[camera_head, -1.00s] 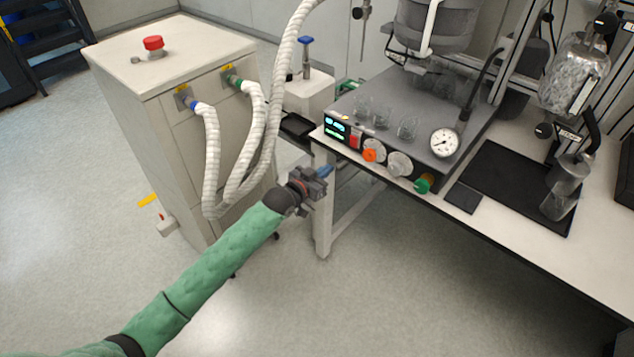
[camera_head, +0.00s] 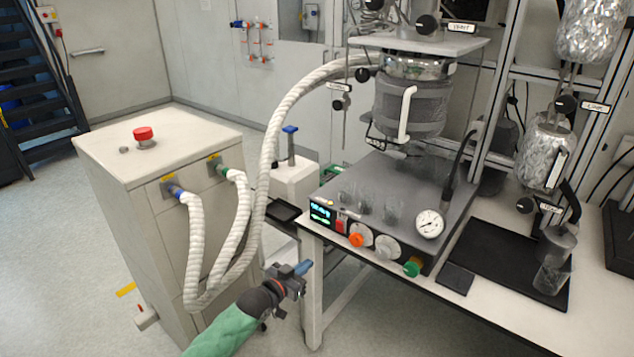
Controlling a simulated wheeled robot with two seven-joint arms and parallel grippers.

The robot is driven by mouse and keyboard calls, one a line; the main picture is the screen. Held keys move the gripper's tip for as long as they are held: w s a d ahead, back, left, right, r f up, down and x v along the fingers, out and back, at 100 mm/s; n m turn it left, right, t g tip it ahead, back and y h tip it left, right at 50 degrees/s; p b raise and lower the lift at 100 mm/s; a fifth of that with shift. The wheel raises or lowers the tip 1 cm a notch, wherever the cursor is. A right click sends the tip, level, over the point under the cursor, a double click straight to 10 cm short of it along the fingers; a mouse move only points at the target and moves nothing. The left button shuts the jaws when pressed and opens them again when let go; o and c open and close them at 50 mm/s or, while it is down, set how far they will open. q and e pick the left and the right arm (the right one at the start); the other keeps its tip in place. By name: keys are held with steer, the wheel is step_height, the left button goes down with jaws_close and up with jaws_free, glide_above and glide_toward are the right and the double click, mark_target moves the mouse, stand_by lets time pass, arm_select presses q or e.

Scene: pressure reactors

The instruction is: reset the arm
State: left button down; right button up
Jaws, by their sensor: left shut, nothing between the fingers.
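My left gripper (camera_head: 297,273) is in the lower middle of the head view, at the end of a green-sleeved arm that comes in from the bottom. Its fingers are shut with nothing between them. It is in front of the workbench's near left leg (camera_head: 313,300), below the bench top, and to the right of the white hoses. I cannot tell whether it touches the leg. My right gripper is not in view.
A white cabinet (camera_head: 150,160) with a red button (camera_head: 144,134) stands left, with white ribbed hoses (camera_head: 196,245) hanging from it. The bench holds a control unit (camera_head: 400,205) with knobs and gauge, a reactor vessel (camera_head: 411,100) and a black tray (camera_head: 500,262).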

arm_select(q)
steer(key=a+f+g+y, duration=0.3)
steer(key=a+f+y, duration=0.3)
steer(key=a+f, duration=0.15)
steer(key=s+a+f+n+g+y, duration=0.2)
steer(key=s+a+f+g+y, duration=0.15)
steer(key=s+f, duration=0.7)
steer(key=s+f+n+g, duration=0.1)
steer(key=s+f, duration=0.5)
steer(key=s, duration=0.5)
steer(key=s+f+n+g, duration=0.1)
steer(key=s+f+g, duration=0.1)
steer(key=s+f, duration=0.5)
steer(key=s+d+f+n+g, duration=0.1)
steer(key=s+f, duration=0.6)
steer(key=s, duration=0.8)
steer(key=shift+s+g, duration=0.3)
steer(key=shift+g, duration=0.45)
steer(key=shift+s+h, duration=0.1)
steer(key=shift+h, duration=0.15)
steer(key=c, duration=2.2)
jaws_free()
steer(key=shift+w+r, duration=0.1)
steer(key=shift+w, duration=0.1)
